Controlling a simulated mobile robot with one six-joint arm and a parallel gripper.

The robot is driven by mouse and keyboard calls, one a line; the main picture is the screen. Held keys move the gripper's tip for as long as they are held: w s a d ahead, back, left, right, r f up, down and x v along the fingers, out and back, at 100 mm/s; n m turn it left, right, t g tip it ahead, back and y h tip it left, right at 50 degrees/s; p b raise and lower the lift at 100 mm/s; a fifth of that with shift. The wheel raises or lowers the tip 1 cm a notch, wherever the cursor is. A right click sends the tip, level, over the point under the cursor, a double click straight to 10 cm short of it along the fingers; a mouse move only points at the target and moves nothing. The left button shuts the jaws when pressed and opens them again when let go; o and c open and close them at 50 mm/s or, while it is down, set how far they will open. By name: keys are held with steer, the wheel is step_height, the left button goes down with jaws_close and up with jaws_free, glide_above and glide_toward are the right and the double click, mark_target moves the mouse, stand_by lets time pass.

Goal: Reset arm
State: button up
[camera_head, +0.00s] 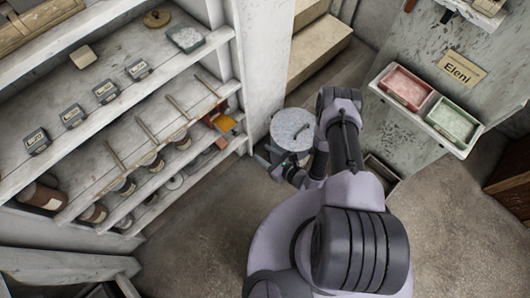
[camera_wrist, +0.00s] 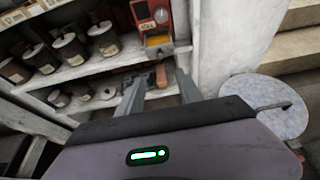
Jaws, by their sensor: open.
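My gripper (camera_wrist: 158,88) shows in the wrist view with its two grey fingers apart and nothing between them. It faces the lower shelves of the rack. In the head view my arm reaches forward from the base and bends down, with its end low beside a round grey-topped bin (camera_head: 293,130). The fingers are hard to make out there. The bin's speckled lid also shows in the wrist view (camera_wrist: 262,100), to the right of the gripper.
A white shelf rack (camera_head: 150,105) with jars and small labelled boxes stands at left. A ledge on the right holds a red tray (camera_head: 403,87) and a green tray (camera_head: 452,122) below an "Eleni" sign (camera_head: 461,69). Steps (camera_head: 318,50) rise behind.

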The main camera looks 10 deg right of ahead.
steer(key=w+a+r+n+g+y, duration=0.2)
steer(key=a+r+n, duration=0.15)
steer(key=r, duration=0.55)
steer(key=w+a+r+n+g+y, duration=0.2)
steer(key=r+n, duration=0.2)
steer(key=r, duration=0.5)
steer(key=w+a+r+n+g+y, duration=0.2)
steer(key=r+n+y, duration=0.1)
steer(key=r, duration=0.7)
steer(key=s+a+r+n+g+h+b, duration=0.15)
steer(key=s+r+n+g, duration=0.45)
steer(key=r, duration=0.6)
steer(key=s+d+r+n+t+h, duration=0.3)
steer(key=s+d+r+n+h, duration=0.1)
steer(key=s, duration=0.4)
steer(key=s+d+r+n+t+h+b, duration=0.1)
steer(key=s+d+r+n+t+h, duration=0.2)
steer(key=s+d+r+h, duration=0.4)
steer(key=shift+s+d+r+n+t, duration=0.2)
steer(key=shift+s+n+t, duration=0.1)
steer(key=shift+s+n, duration=0.3)
steer(key=shift+w+a, duration=0.1)
